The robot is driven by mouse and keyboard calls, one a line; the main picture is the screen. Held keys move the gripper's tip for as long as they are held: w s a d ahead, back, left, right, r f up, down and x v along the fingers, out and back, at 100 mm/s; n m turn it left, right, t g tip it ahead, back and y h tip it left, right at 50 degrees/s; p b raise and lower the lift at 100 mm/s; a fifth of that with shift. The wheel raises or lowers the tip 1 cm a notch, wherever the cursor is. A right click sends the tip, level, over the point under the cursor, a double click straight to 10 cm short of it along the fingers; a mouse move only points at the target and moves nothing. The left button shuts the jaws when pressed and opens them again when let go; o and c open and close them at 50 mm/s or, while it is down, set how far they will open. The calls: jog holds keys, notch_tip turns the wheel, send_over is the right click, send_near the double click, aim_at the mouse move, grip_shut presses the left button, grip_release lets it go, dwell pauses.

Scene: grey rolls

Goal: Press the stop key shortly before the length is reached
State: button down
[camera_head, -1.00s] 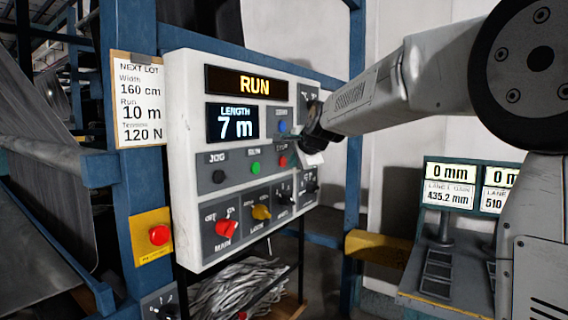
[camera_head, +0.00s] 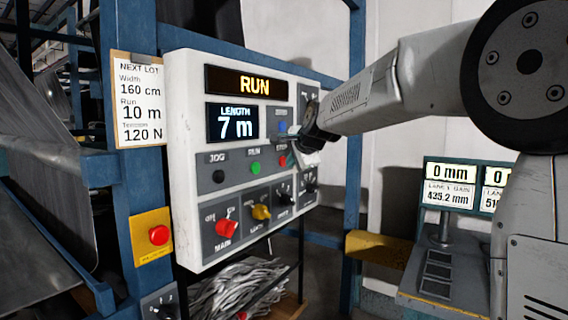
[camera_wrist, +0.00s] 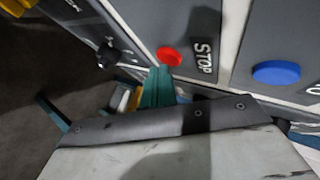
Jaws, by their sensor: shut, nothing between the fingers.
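The control panel (camera_head: 180,110) fills the middle of the head view. Its upper display (camera_head: 253,82) reads RUN and its length display (camera_head: 234,122) reads 7 m. The red stop key (camera_head: 282,160) is on the panel's right side, close below my gripper (camera_head: 294,136). In the wrist view the stop key (camera_wrist: 170,57) sits beside its STOP label. The teal fingers of my gripper (camera_wrist: 160,72) are shut and empty, with their tips just below the key in the picture. I cannot tell whether they touch it.
A card (camera_head: 138,100) reads width 160 cm, run 10 m, tension 120 N. A blue key (camera_wrist: 276,73) neighbours the stop key. A green key (camera_head: 255,168), a black jog key (camera_head: 219,176) and knobs share the panel. A separate red button (camera_head: 159,235) sits on a yellow plate.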

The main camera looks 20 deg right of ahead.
jog(key=shift+w+a, duration=0.3)
jog(key=shift+w, duration=0.05)
dwell(0.6)
jog(key=shift+s, duration=0.1)
jog(key=shift+s+d, duration=0.5)
jog(key=shift+s, duration=0.1)
jog(key=s+d, duration=0.1)
jog(key=s, duration=0.1)
jog(key=s+d, duration=0.2)
dwell(0.6)
dwell(0.3)
